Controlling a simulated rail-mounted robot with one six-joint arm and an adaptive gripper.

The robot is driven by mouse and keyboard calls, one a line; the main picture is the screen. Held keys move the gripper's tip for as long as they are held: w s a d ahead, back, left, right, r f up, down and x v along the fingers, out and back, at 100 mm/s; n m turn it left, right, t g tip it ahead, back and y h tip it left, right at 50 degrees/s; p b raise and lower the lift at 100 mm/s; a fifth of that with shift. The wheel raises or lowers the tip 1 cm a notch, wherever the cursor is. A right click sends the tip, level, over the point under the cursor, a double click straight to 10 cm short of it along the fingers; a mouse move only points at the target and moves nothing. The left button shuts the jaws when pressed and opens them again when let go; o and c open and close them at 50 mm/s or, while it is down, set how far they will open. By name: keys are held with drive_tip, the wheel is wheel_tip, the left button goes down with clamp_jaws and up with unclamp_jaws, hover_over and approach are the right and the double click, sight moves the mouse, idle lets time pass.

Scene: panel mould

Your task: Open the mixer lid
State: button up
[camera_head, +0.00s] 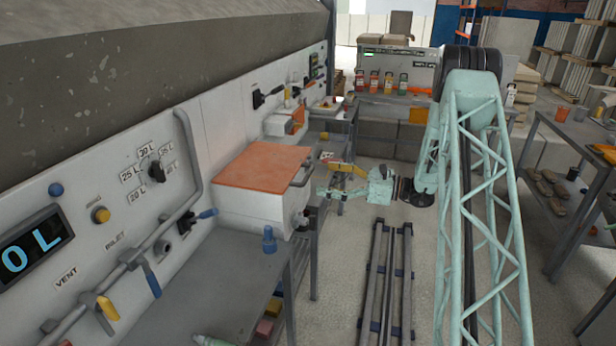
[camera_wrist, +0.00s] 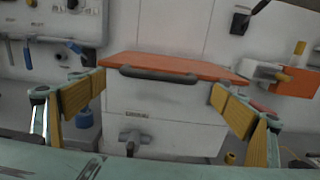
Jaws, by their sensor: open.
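The mixer is a white box (camera_head: 255,212) against the wall panel, with a flat orange lid (camera_head: 262,167) lying shut on top. A dark grey bar handle (camera_head: 301,173) is on the lid's front edge, facing my gripper. In the wrist view the handle (camera_wrist: 158,74) runs across the middle, below the lid's orange top (camera_wrist: 185,63). My gripper (camera_head: 327,178) is just to the right of the box in the head view. In the wrist view its yellow-padded fingers (camera_wrist: 160,95) stand wide apart, with nothing between them; they appear apart from the handle.
Valves and pipes (camera_head: 150,250) line the panel at left. Floor rails (camera_head: 385,280) run below my arm. A table (camera_head: 580,180) stands at right.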

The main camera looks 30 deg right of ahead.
sight(308, 173)
drive_tip(key=shift+x, duration=3.2)
drive_tip(key=shift+d, duration=0.1)
drive_tip(key=c, duration=0.8)
